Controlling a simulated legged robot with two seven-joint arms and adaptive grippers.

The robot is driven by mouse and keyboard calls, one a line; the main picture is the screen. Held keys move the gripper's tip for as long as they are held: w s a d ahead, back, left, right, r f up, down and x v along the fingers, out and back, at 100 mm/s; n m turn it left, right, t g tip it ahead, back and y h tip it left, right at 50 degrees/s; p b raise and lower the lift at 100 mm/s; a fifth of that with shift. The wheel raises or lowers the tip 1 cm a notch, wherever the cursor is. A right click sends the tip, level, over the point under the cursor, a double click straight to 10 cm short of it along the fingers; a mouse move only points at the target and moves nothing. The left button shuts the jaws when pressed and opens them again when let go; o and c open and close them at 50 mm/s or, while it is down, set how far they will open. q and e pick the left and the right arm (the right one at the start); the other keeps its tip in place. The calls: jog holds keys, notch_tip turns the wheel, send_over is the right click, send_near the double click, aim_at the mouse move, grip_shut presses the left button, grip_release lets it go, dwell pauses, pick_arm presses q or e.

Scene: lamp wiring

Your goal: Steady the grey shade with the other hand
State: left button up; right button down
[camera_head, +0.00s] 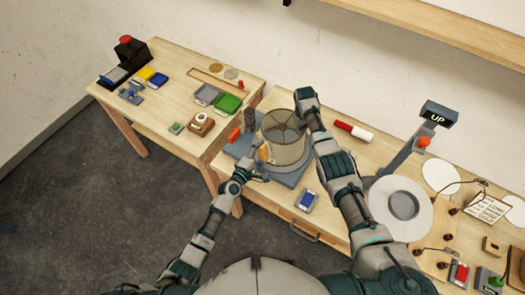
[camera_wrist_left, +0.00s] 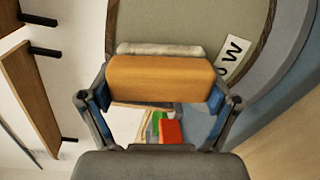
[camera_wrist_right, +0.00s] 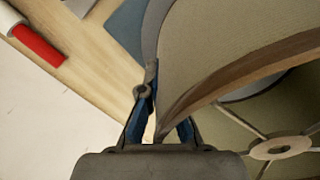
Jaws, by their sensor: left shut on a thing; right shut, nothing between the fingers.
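The grey shade (camera_head: 284,142) stands upright on a round grey base (camera_head: 292,177) on the table, its open top showing a spoked ring. My left gripper (camera_head: 258,170) is low at the shade's near left side. In the left wrist view it is shut on an orange block (camera_wrist_left: 160,78), whose pale far edge lies close to the shade wall (camera_wrist_left: 190,22). My right gripper (camera_wrist_right: 163,115) is at the shade's top rim (camera_wrist_right: 245,75), on its far right side. It is shut with nothing held; the rim hides part of its fingers, and contact is unclear.
A red and white cylinder (camera_head: 353,131) lies behind the right arm. A post with an UP sign (camera_head: 438,114) and a white disc (camera_head: 400,208) stand to the right. A blue device (camera_head: 306,200) lies near the front edge. The left table holds small trays (camera_head: 228,103).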

pick_arm(q)
jog(key=shift+v, duration=2.95)
pick_arm(e)
jog(key=shift+s, duration=0.1)
pick_arm(q)
jog(key=shift+d, duration=0.1)
jog(key=v, duration=0.3)
jog(key=shift+s, duration=0.1)
pick_arm(e)
jog(key=c, duration=1.2)
grip_release()
jog(key=shift+c, duration=0.2)
jog(key=shift+r, duration=0.1)
